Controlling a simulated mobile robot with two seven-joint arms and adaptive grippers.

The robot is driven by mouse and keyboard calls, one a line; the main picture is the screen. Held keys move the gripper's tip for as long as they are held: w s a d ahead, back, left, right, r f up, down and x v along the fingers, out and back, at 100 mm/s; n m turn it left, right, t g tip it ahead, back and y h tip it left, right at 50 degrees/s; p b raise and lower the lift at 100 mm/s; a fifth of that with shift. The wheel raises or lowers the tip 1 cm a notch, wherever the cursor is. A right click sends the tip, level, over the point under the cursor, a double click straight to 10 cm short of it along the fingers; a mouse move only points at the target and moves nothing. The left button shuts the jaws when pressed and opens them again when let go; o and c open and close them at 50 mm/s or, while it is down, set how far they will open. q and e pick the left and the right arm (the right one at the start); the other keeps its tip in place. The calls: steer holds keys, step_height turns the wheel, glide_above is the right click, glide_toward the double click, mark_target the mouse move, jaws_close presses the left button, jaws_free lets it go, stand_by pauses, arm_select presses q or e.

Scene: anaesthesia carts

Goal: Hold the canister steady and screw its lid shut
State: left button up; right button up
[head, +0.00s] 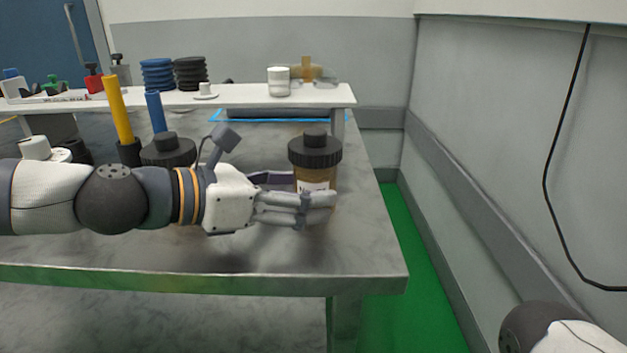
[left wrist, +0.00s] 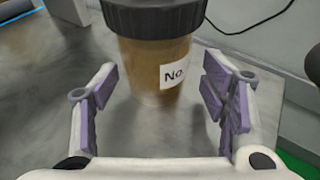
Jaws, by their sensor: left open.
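The canister (head: 318,180) is an amber-brown jar with a white label, standing upright on the grey table near its right end. Its black ribbed lid (head: 315,151) sits on top; I cannot tell how tightly it is screwed. My left gripper (head: 312,200) comes in from the left with its fingers on either side of the canister. In the left wrist view the canister (left wrist: 150,70) stands ahead between the open purple-padded fingers (left wrist: 165,100), with gaps on both sides. The label there reads "No.". My right gripper is out of view; only part of my right arm shows at bottom right.
A white shelf (head: 240,98) at the back holds black and blue stacked discs (head: 190,73) and a white jar (head: 278,81). A yellow rod (head: 118,108), a blue rod (head: 155,111) and another black lid (head: 168,151) stand behind my left arm. The table's front right is clear.

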arm_select(q)
steer(key=shift+x, duration=0.9)
steer(key=c, duration=0.7)
